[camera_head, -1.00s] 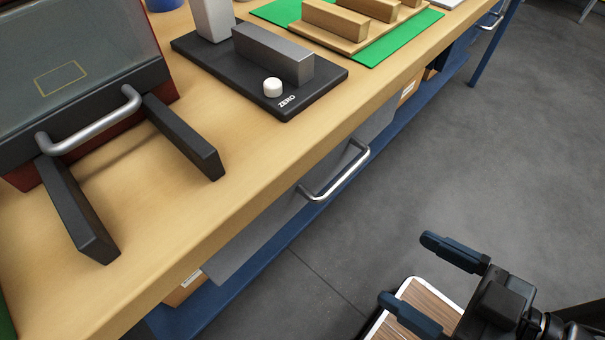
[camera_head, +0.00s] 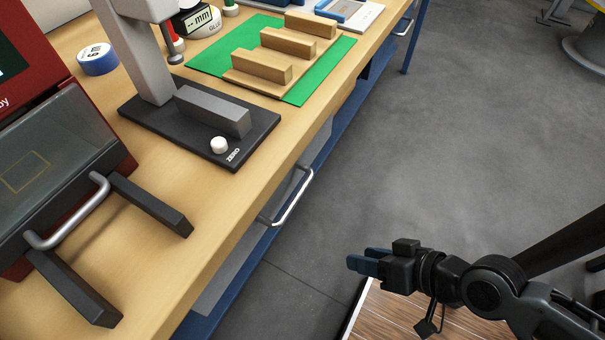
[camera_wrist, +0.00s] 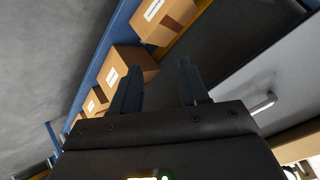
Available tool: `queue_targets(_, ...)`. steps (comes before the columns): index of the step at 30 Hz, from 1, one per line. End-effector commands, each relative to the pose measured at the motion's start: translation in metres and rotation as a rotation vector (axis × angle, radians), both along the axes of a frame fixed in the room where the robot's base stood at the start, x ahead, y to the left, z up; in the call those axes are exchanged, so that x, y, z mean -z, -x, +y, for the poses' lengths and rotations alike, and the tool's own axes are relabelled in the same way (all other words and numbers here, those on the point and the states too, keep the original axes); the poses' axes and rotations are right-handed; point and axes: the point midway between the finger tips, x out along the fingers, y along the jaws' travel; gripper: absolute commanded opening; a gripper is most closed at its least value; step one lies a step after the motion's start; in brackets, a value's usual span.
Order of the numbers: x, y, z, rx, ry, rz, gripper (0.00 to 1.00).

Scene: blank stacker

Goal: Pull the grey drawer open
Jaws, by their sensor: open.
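The grey drawer (camera_head: 237,255) sits under the wooden bench top, its front seen at a steep angle. Its silver bar handle (camera_head: 290,200) sticks out toward the floor side. In the wrist view the drawer's grey front (camera_wrist: 262,65) fills the right side, with the handle (camera_wrist: 263,103) right of the fingers. My gripper (camera_head: 365,262) is open and empty, to the right of and apart from the handle. In the wrist view my gripper (camera_wrist: 160,85) shows two dark fingers spread apart with nothing between them.
The wooden bench (camera_head: 225,215) carries a black gauge stand (camera_head: 255,140), a green mat (camera_head: 215,60) with wooden blocks, and a red machine (camera_head: 100,140). Cardboard boxes (camera_wrist: 128,70) sit on the blue lower shelf (camera_wrist: 100,55). Grey floor beside the bench is clear.

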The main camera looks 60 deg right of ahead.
Motion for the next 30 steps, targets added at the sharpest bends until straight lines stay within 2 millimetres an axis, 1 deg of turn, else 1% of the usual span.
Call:
queue_targets(1, -0.01, -0.007, -0.004, 0.046, -0.104, 0.013, 0.39)
queue_targets(3, -0.013, -0.015, -0.003, 0.085, -0.262, 0.016, 0.38)
queue_targets(5, -0.021, -0.025, -0.004, 0.106, -0.398, -0.002, 0.38)
queue_targets(6, -0.03, -0.032, -0.005, 0.113, -0.484, -0.024, 0.38)
queue_targets(8, -0.046, -0.042, -0.008, 0.113, -0.603, -0.069, 0.38)
queue_targets(9, -0.058, -0.048, -0.011, 0.106, -0.674, -0.105, 0.38)
queue_targets(12, -0.089, -0.059, -0.02, 0.076, -0.811, -0.2, 0.38)
queue_targets(15, -0.112, -0.064, -0.029, 0.042, -0.893, -0.278, 0.38)
queue_targets(16, -0.117, -0.065, -0.031, 0.033, -0.909, -0.296, 0.38)
queue_targets(19, -0.127, -0.067, -0.034, 0.014, -0.94, -0.332, 0.38)
queue_targets(23, -0.126, -0.074, -0.031, 0.007, -0.949, -0.341, 0.38)
queue_targets(30, -0.12, -0.107, -0.017, 0.007, -0.946, -0.338, 0.38)
